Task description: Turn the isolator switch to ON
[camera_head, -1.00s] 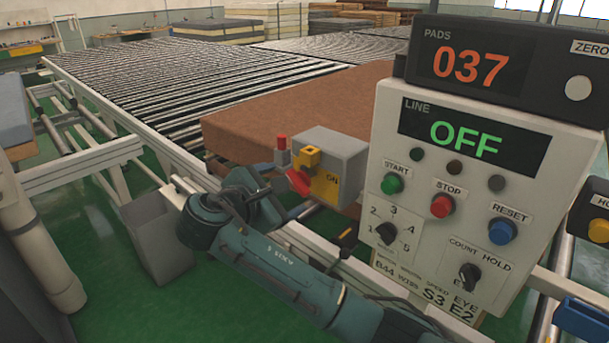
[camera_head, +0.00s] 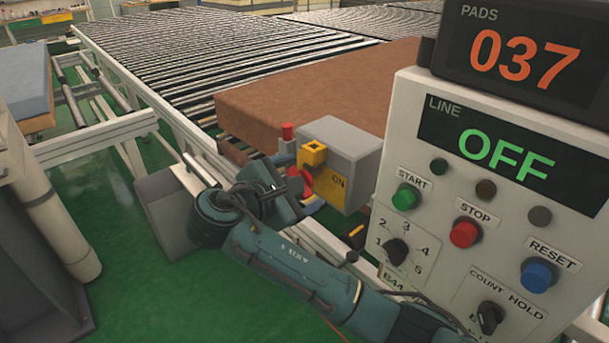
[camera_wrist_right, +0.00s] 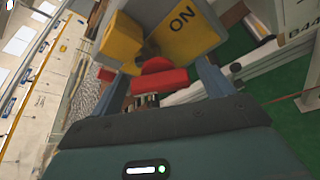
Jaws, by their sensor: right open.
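The isolator switch is a grey box (camera_head: 350,143) with a yellow front plate (camera_head: 326,182) marked ON, a yellow block and a red handle (camera_head: 305,185). In the right wrist view the red handle (camera_wrist_right: 158,81) lies between the two fingers of my right gripper (camera_wrist_right: 160,72), with the yellow ON plate (camera_wrist_right: 186,32) behind it. My right gripper (camera_head: 287,183) is open, close in front of the switch. I cannot tell whether a finger touches the handle. The arm partly hides the handle in the head view. My left gripper is not in view.
A control panel (camera_head: 400,150) with a green OFF display, buttons and knobs stands close at the right. A brown mattress (camera_head: 310,95) lies on the roller conveyor (camera_head: 200,65) behind the switch. A grey bin (camera_head: 165,215) stands below left. Green floor is open at the left.

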